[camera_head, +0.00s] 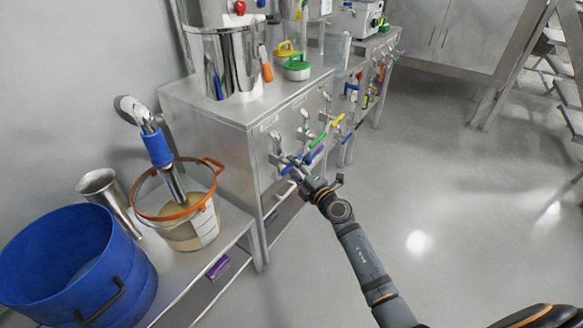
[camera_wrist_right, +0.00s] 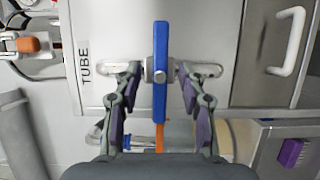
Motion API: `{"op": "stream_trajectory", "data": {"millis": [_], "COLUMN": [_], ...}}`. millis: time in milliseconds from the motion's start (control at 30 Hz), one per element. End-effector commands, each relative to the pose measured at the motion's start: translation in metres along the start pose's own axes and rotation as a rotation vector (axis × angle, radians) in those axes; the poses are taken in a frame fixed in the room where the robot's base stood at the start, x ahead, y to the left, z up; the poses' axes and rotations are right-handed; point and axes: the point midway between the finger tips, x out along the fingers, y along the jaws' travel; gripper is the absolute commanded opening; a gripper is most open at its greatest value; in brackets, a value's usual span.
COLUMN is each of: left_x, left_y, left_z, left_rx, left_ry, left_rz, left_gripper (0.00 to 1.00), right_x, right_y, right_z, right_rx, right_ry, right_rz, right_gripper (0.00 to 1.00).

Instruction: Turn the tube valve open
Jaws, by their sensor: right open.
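The tube valve's blue lever handle (camera_wrist_right: 160,60) stands upright in the right wrist view, beside the label reading TUBE (camera_wrist_right: 85,63) on the metal panel. My right gripper (camera_wrist_right: 162,78) is open, with one finger on each side of the handle near its pivot. I cannot tell whether either finger touches it. In the head view my right gripper (camera_head: 292,172) is at the cabinet's front, in front of the leftmost valve (camera_head: 276,143), and partly hides it. My left gripper is not in view.
More valves with green (camera_head: 317,139) and yellow (camera_head: 338,120) handles line the cabinet front close by. A white pull handle (camera_wrist_right: 287,40) is on the panel. A bucket with an orange rim (camera_head: 148,216) and a blue tub (camera_head: 125,258) stand left. The floor (camera_head: 450,190) at right is clear.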

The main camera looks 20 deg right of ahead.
Motion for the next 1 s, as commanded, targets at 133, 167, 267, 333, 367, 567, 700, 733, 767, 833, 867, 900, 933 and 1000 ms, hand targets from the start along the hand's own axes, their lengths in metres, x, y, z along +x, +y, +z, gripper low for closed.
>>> {"op": "stream_trajectory", "data": {"millis": [133,167,267,333,367,567,700,733,767,833,867,900,933,1000], "left_x": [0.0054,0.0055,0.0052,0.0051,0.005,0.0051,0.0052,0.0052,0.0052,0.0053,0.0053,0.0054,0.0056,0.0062], "left_y": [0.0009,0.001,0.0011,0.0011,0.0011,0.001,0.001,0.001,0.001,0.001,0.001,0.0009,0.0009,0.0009], "left_z": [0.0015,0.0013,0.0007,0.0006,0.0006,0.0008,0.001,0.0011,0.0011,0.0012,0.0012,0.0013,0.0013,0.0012], "left_rx": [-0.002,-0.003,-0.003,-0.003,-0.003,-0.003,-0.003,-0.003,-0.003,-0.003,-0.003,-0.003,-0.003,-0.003], "left_ry": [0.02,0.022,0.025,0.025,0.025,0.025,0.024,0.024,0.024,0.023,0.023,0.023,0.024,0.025], "left_rz": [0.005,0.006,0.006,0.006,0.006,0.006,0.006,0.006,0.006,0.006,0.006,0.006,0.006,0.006], "left_gripper": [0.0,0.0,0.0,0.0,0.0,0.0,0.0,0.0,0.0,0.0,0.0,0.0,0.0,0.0], "right_x": [0.013,0.0139,0.015,0.0148,0.0148,0.0146,0.0145,0.0145,0.0145,0.0144,0.0144,0.0144,0.0144,0.0144], "right_y": [-0.0006,-0.0006,-0.0004,-0.0003,-0.0003,-0.0002,-0.0003,-0.0003,-0.0003,-0.0003,-0.0004,-0.0005,-0.0006,-0.0008], "right_z": [0.0,0.0,-0.0001,-0.0001,-0.0001,0.0,0.0,0.0,0.0001,0.0001,0.0001,0.0001,0.0001,0.0001], "right_rx": [0.001,0.001,0.0,0.0,0.0,0.0,0.0,0.0,0.0,0.0,0.0,0.0,-0.001,-0.003], "right_ry": [0.0,0.0,0.0,0.0,0.0,0.0,0.0,0.0,0.0,0.0,0.0,0.0,0.0,0.0], "right_rz": [0.001,0.0,-0.001,-0.001,-0.001,-0.001,-0.001,-0.001,-0.001,-0.001,-0.001,-0.001,0.0,0.001], "right_gripper": [0.41,0.41,0.41,0.41,0.41,0.21,0.02,0.0,0.0,0.0,0.0,0.0,0.0,0.0]}}
